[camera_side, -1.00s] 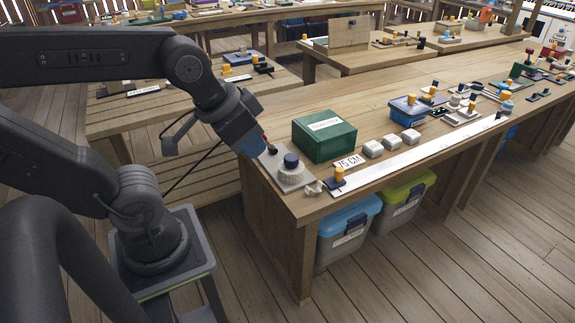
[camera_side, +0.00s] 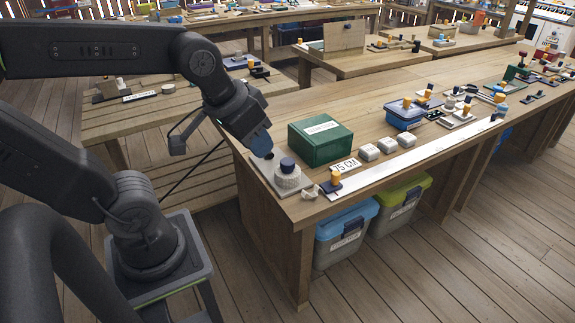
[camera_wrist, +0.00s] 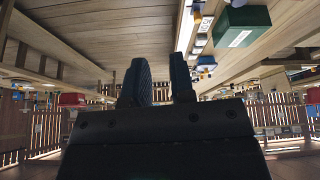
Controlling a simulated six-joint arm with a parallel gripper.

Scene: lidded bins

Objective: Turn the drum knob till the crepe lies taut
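A dark blue knob (camera_side: 287,165) sits on top of a whitish ridged drum (camera_side: 288,181), on a grey plate at the near left corner of the long bench. I cannot make out for sure which part is the crepe, or whether it is taut. My gripper (camera_side: 267,156) is just left of and behind the knob, pointing down toward the plate; contact is not visible. In the wrist view my gripper's two dark fingers (camera_wrist: 160,85) stand apart with nothing seen between them. The knob and drum are not recognisable in the wrist view.
A green box (camera_side: 320,141) stands close behind the drum and shows in the wrist view (camera_wrist: 241,25). A small pale crumpled piece (camera_side: 309,191), an orange-topped dark block (camera_side: 332,180), a 75 CM card (camera_side: 345,166) and white blocks lie to the right. Lidded bins (camera_side: 345,220) stand below.

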